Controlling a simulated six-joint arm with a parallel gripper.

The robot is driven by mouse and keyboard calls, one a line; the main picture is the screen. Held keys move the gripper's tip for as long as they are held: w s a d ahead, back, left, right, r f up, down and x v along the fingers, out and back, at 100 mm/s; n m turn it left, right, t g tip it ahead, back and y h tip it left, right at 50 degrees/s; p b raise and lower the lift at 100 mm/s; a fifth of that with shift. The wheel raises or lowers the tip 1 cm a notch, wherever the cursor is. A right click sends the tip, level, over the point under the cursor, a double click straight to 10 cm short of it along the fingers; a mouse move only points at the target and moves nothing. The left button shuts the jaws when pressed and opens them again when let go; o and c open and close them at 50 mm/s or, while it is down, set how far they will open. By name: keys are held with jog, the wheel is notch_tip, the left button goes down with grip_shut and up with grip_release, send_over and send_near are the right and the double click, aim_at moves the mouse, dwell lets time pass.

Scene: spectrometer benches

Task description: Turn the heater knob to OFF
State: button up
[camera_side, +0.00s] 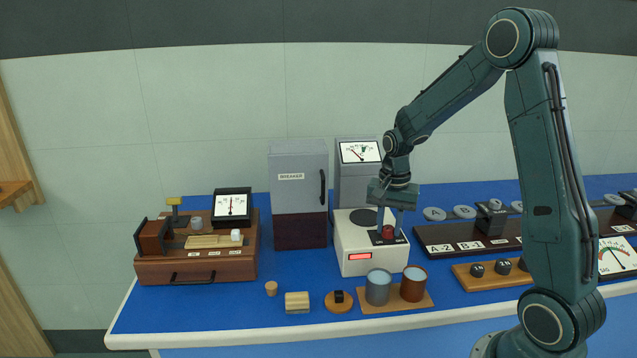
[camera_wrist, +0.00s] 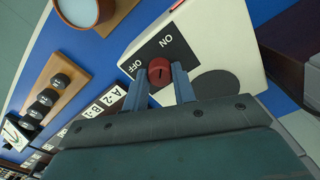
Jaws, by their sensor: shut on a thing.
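The white heater (camera_side: 350,236) stands mid-bench in the side view, with a red display lit on its front. Its red knob (camera_side: 388,232) sits on a dark plate on top. The wrist view shows the round knob (camera_wrist: 159,72) from above with a short dark mark on its face. The plate (camera_wrist: 172,52) reads ON and OFF. I cannot tell for sure which label the mark points to. My gripper (camera_side: 389,225) is over the knob, pointing down. Its two fingers (camera_wrist: 160,82) are shut on the knob, one on each side.
A grey cup (camera_side: 378,288) and a brown cup (camera_side: 413,285) stand on a board in front of the heater. A grey breaker cabinet (camera_side: 299,180) stands behind left. A long dark rack (camera_side: 450,236) lies to the right. A wooden instrument (camera_side: 195,268) is at far left.

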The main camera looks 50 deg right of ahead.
jog(key=shift+n, duration=0.5)
jog(key=n, duration=1.2)
jog(key=shift+w+n, duration=0.1)
jog(key=shift+n, duration=0.2)
jog(key=n, duration=0.4)
jog(key=shift+n, duration=0.3)
jog(key=o, duration=1)
